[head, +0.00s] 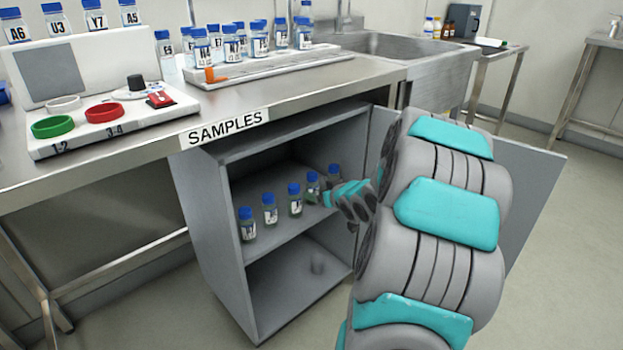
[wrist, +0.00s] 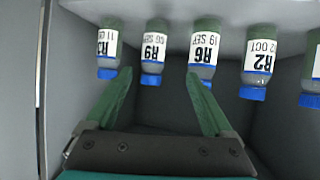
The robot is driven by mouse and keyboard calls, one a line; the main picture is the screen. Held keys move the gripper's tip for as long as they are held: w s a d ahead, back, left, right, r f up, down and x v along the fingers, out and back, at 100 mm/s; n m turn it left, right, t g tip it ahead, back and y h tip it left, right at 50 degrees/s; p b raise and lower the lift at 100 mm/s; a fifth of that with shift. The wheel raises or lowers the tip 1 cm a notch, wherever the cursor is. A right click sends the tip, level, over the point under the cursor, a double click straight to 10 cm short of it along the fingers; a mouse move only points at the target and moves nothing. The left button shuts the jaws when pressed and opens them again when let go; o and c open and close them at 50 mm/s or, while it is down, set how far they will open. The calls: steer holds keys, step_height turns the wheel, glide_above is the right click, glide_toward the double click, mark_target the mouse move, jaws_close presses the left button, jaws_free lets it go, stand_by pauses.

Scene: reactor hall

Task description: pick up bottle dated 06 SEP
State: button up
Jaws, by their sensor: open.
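The bottle labelled R9, 06 SEP (wrist: 153,52), has a blue cap and a white label and appears upside down in the wrist view. In the head view it seems to be the bottle (head: 313,187) second from the right in the shelf row, partly covered by my gripper (head: 330,196). My gripper (wrist: 159,73) is open, with its green fingers pointing into the cabinet. In the wrist view the R9 bottle lies between the two fingertips in the picture. Whether they touch it or reach around it, I cannot tell.
Bottle R3 (wrist: 107,48) and bottle R6, 19 SEP (wrist: 204,52), flank R9 closely. Bottle R2 (wrist: 259,62) and another stand farther along. The open grey cabinet (head: 215,225) sits under the bench (head: 300,100), and its lower shelf (head: 290,290) looks mostly empty.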

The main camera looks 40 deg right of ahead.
mark_target(315, 189)
steer(key=shift+t, duration=0.6)
steer(key=shift+s+d+f+x, duration=0.1)
steer(key=shift+d+f+x, duration=0.1)
steer(key=shift+x, duration=1.2)
steer(key=shift+s+d+f+x, duration=0.1)
steer(key=shift+d+x, duration=0.1)
steer(key=shift+x, duration=1.15)
steer(key=shift+s+d+f+x, duration=0.1)
steer(key=shift+d+x, duration=0.1)
steer(key=shift+x, duration=1.2)
jaws_close()
